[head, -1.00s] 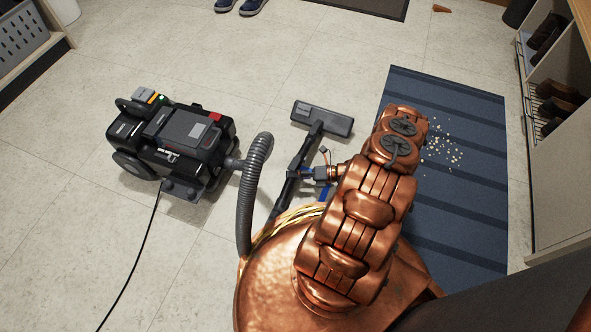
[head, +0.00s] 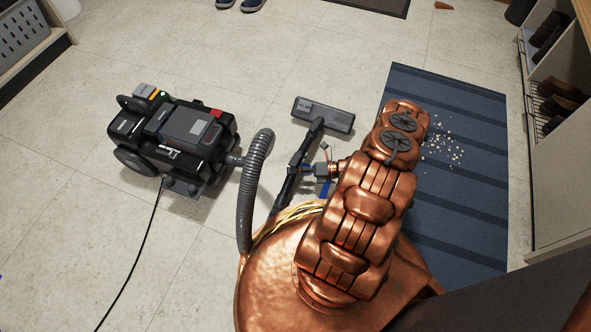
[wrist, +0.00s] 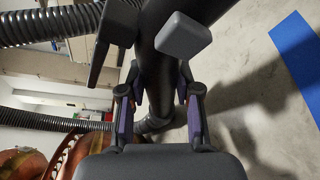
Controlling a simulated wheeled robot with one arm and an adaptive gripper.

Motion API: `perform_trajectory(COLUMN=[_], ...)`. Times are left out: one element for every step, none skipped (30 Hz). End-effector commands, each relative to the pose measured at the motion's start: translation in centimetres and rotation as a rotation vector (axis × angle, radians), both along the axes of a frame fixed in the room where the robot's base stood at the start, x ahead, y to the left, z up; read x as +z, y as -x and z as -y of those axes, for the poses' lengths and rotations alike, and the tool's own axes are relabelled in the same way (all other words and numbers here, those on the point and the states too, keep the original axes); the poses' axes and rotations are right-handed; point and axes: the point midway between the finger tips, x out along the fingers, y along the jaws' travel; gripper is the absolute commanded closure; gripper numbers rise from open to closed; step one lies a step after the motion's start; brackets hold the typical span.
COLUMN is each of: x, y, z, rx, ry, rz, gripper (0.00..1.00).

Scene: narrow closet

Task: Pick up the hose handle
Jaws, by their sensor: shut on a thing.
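The hose handle is a dark tube (head: 292,178) at the lower end of the vacuum's wand, lying close to the floor. My gripper (head: 305,171) is at its right side, partly hidden behind my copper arm. In the wrist view, my gripper (wrist: 160,103) has one finger on each side of the black tube (wrist: 158,65) and is shut on it. The grey ribbed hose (head: 253,185) curves from the vacuum down toward my base, where its lower end is hidden. The flat floor head (head: 323,115) lies at the wand's far end.
The black vacuum body (head: 172,145) stands on the tiles at left, with a thin cord (head: 145,255) running down. A blue striped mat (head: 455,215) with scattered pale crumbs (head: 443,148) lies at right. A shoe shelf (head: 555,140) lines the right wall. Tiles behind the vacuum are clear.

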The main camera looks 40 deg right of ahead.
Motion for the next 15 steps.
perform_trajectory(x=[0.9,1.3,2.0,2.5,2.9,3.6,4.1,4.7,5.3,5.8,6.3,6.9,7.2,7.6,8.0], y=[-0.1,-0.1,-0.1,-0.1,-0.1,-0.1,-0.1,-0.1,-0.1,-0.1,-0.1,-0.1,-0.1,-0.1,-0.1], z=[0.1,0.1,0.2,0.2,0.2,0.1,0.1,0.0,0.0,0.1,0.1,0.1,0.1,0.1,0.2], rx=[0.002,0.002,0.000,0.000,0.000,0.000,0.000,0.000,-0.002,-0.001,0.000,0.001,0.001,0.000,-0.002], ry=[0.003,0.003,0.004,0.004,0.004,0.003,0.002,0.002,0.001,0.002,0.002,0.003,0.003,0.003,0.003], rz=[0.003,0.003,0.003,0.003,0.003,0.002,0.002,0.003,0.002,0.003,0.003,0.003,0.004,0.004,0.003], gripper=[1.00,1.00,1.00,1.00,1.00,1.00,1.00,1.00,1.00,1.00,1.00,1.00,1.00,1.00,1.00])
